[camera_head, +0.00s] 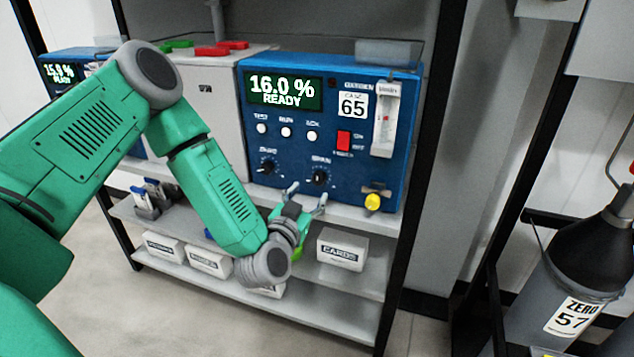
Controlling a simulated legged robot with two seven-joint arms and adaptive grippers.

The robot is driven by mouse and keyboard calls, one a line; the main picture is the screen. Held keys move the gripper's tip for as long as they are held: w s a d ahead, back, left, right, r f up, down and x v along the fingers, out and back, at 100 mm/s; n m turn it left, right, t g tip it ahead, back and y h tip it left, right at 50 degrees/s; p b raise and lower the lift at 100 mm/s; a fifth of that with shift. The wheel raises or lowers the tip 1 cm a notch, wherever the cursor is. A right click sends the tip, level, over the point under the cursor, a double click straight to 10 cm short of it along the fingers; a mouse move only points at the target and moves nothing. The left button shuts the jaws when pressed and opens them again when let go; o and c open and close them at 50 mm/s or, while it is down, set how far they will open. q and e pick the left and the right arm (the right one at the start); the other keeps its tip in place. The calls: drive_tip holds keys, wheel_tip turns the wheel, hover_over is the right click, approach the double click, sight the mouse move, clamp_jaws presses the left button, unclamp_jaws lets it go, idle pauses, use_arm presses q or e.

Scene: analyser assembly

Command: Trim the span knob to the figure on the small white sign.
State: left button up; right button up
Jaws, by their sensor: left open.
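The blue analyser (335,135) stands on the shelf, and its green display (285,93) reads 16.0 % READY. The black span knob (320,178) is low on its front, right of a similar black knob (268,167). A small white sign (352,105) on the front reads 65 under a small line of text too small to read surely. Another white sign (570,318), on a gas cylinder at the right, reads ZERO 57. My left gripper (306,196) is open and empty, just below and in front of the span knob, apparently apart from it. My right gripper is out of view.
A red switch (343,141), a flow tube (385,120) and a yellow knob (373,202) are right of the span knob. Labelled white boxes, one reading CARDS (342,249), sit on the shelf below. A black rack post (432,130) stands right of the analyser.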

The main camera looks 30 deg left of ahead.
sight(315, 181)
use_arm(q)
drive_tip(key=x, duration=0.5)
drive_tip(key=shift+w+a+f+b, duration=0.15)
drive_tip(key=shift+w+a+b, duration=0.15)
drive_tip(key=shift+w+a, duration=0.1)
drive_tip(key=shift+w+d+r, duration=0.25)
drive_tip(key=shift+w+d, duration=0.15)
drive_tip(key=shift+d, duration=0.2)
drive_tip(key=shift+a, duration=0.15)
drive_tip(key=shift+a+f, duration=0.2)
drive_tip(key=shift+a, duration=0.25)
clamp_jaws()
